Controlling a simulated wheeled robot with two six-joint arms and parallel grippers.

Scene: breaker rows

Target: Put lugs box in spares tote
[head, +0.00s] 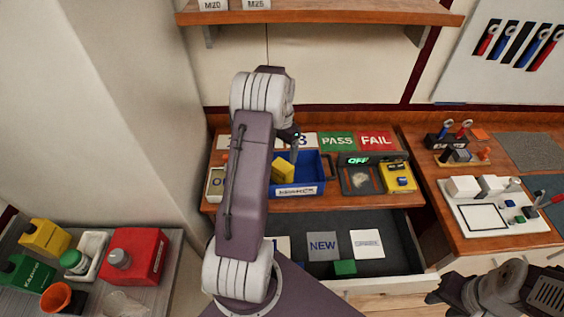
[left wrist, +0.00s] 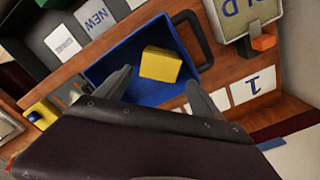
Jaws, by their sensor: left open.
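A yellow box (head: 283,170), which I take to be the lugs box, sits inside the blue tote (head: 317,178). The tote's front label is too blurred to read. In the left wrist view the yellow box (left wrist: 161,65) rests on the floor of the tote (left wrist: 103,66), tilted relative to its walls. My left gripper (head: 290,137) is above the back of the tote, partly hidden by my own arm. Its fingers (left wrist: 158,92) are apart, with nothing between them, clear of the box. My right gripper (head: 438,291) is at the lower right, its jaws unclear.
An open drawer (head: 390,225) below holds cards and a green block (head: 345,267). A tester reading OFF (head: 360,178) and a yellow meter (head: 398,178) stand right of the tote. PASS (head: 337,141) and FAIL (head: 375,140) cards lie behind. A shelf (head: 330,17) hangs above.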

